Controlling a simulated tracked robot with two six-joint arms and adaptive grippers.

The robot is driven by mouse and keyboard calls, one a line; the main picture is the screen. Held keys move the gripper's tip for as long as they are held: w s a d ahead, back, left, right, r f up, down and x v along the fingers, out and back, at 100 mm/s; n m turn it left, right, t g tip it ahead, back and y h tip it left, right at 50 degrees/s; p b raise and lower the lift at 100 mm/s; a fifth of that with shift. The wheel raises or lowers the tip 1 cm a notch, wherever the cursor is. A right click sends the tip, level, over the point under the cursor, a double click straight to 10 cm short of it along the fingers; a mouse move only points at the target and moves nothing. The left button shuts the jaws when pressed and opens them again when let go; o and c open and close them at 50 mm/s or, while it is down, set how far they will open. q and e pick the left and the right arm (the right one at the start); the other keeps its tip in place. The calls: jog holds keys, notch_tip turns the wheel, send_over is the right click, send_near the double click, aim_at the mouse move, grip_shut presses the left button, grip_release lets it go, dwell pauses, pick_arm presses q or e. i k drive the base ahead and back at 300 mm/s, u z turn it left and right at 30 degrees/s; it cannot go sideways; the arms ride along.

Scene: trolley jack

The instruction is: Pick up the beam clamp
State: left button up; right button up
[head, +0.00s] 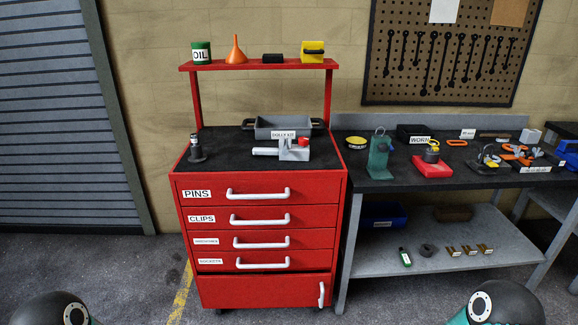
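I cannot tell for sure which item is the beam clamp. A green upright piece with a metal loop on top (379,158) stands at the left end of the workbench. A grey metal device with a red knob (290,150) lies on the red trolley's black top, in front of a grey tray (277,127) labelled with a white tag. Neither of my grippers is in view. Only dark rounded parts of my arms show at the bottom left and bottom right edges, far from these items.
The red drawer trolley (262,216) has an upper shelf (258,66) with an oil can, orange funnel and boxes. A dark cylinder (196,150) stands on its top's left. The workbench (390,184) is crowded, with a red-based item (431,167) near its front edge. The floor in front is clear.

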aim_at(297, 153)
jog(key=u, duration=0.75)
jog(key=i, duration=1.3)
jog(key=z, duration=0.7)
